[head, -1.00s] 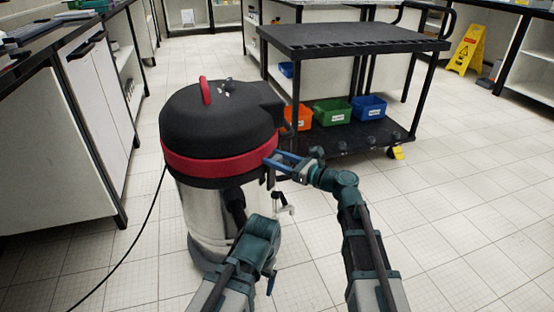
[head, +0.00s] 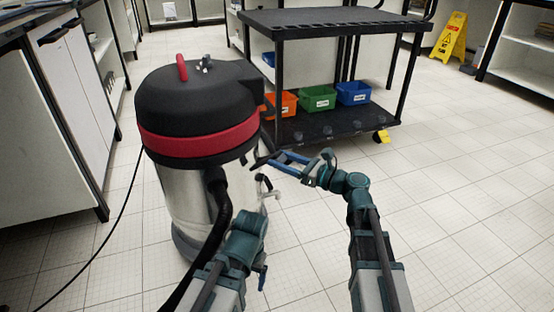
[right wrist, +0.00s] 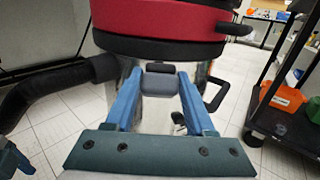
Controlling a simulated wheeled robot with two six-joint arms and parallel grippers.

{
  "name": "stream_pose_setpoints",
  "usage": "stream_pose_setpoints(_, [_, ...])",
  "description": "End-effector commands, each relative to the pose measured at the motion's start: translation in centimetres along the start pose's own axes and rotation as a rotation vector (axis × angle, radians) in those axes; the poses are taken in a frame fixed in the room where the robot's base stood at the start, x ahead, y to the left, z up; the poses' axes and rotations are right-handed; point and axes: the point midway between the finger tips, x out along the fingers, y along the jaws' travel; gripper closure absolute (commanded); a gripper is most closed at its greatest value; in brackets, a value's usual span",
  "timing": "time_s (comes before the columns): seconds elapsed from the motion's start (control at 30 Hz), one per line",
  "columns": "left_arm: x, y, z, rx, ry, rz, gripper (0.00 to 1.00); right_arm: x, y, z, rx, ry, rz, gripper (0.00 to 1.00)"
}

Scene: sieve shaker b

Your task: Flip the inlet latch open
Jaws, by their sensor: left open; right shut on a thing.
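The vacuum (head: 200,105) has a black domed top, a red band and a steel drum, and stands left of centre. My right gripper (head: 275,162) is at the drum's right side, just below the red band. In the right wrist view, its blue fingers are shut on a small grey block with a black top (right wrist: 160,80), seemingly the inlet latch, in front of the steel drum. The latch is hard to make out in the head view. My left gripper (head: 262,276) is low in front of the drum; its fingers are mostly hidden behind its wrist.
A black hose (head: 218,205) runs down the drum's front, close to my left arm. A black cart (head: 330,20) with orange (head: 284,101), green (head: 318,98) and blue (head: 353,92) bins stands behind. A cabinet (head: 65,130) is at left. Floor at right is clear.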

Motion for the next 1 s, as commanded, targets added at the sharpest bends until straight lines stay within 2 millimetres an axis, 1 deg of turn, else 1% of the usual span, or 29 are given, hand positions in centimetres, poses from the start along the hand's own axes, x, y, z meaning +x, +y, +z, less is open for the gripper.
stream_pose_setpoints(0.03, [1.2,0.1,-0.1,0.000,0.000,0.000,0.16,-0.3,0.1,-1.1,-0.002,-0.008,0.001,1.00])
stream_pose_setpoints(0.2, [3.0,0.3,-0.1,0.000,0.000,0.000,0.16,-0.6,0.1,-1.6,-0.002,-0.061,0.002,1.00])
stream_pose_setpoints(0.3, [3.6,0.3,-0.2,0.000,0.000,0.000,0.16,-0.8,0.1,-1.7,-0.002,-0.085,0.002,1.00])
stream_pose_setpoints(0.5, [4.1,0.4,-0.2,0.000,0.000,0.000,0.16,-0.9,0.1,-1.7,-0.003,-0.110,0.001,1.00])
stream_pose_setpoints(0.93, [4.1,0.4,-0.2,0.000,0.000,0.000,0.16,-0.9,0.1,-1.5,-0.004,-0.116,0.001,1.00])
stream_pose_setpoints(0.97, [4.1,0.4,-0.2,0.000,0.000,0.000,0.16,-0.9,0.1,-1.5,-0.004,-0.116,0.001,0.42])
stream_pose_setpoints(1.0, [4.1,0.4,-0.2,0.000,0.000,0.000,0.16,-0.9,0.1,-1.5,-0.003,-0.116,0.001,0.35])
